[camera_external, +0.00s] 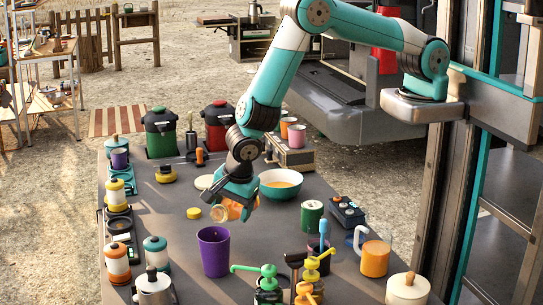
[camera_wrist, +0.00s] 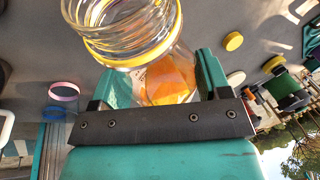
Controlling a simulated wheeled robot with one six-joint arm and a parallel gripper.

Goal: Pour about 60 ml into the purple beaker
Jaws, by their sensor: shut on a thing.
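The purple beaker (camera_external: 214,252) stands upright on the grey table, left of the middle. My gripper (camera_external: 240,203) is shut on a clear glass jar (camera_external: 229,210) with a yellow rim and orange liquid in it. The jar is tipped well over, its mouth pointing left, and shows just above the beaker's rim in the external view. In the wrist view, the jar (camera_wrist: 165,78) sits between the fingers of my gripper (camera_wrist: 155,85), with orange liquid low inside. I see no stream. The beaker's contents are hidden, and I cannot make out the beaker in the wrist view.
A teal bowl (camera_external: 281,184) and a green can (camera_external: 312,217) stand right of the jar. A yellow lid (camera_external: 193,213) lies to its left. Pump bottles (camera_external: 268,280) crowd the front, beside an orange-filled pitcher (camera_external: 375,258). Several jars line the left edge.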

